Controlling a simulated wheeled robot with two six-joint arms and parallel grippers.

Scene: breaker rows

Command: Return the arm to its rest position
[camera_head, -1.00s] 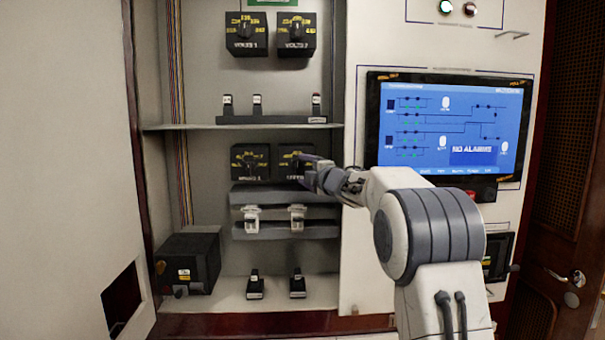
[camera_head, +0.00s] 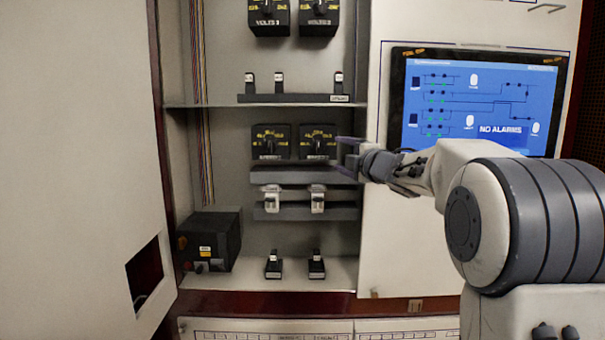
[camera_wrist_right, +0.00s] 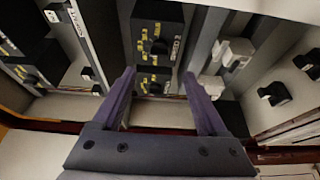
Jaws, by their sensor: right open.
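My right arm comes in from the right side of the head view, bent in front of the cabinet. Its gripper (camera_head: 345,157) is open and empty, pointing left. Its fingertips appear just right of the right black rotary switch (camera_head: 318,143) on the middle level. In the right wrist view, the two purple fingers (camera_wrist_right: 159,80) stand apart with nothing between them. The black switch boxes (camera_wrist_right: 157,32) show beyond the fingers, with a visible gap. My left gripper is not in view.
A second rotary switch (camera_head: 269,143) sits to the left. White breakers (camera_head: 317,200) on a grey rail are below, and black switches (camera_head: 316,266) stand on the bottom shelf. A blue screen (camera_head: 475,105) reading NO ALARMS is behind my arm. The cabinet door (camera_head: 75,130) stands at left.

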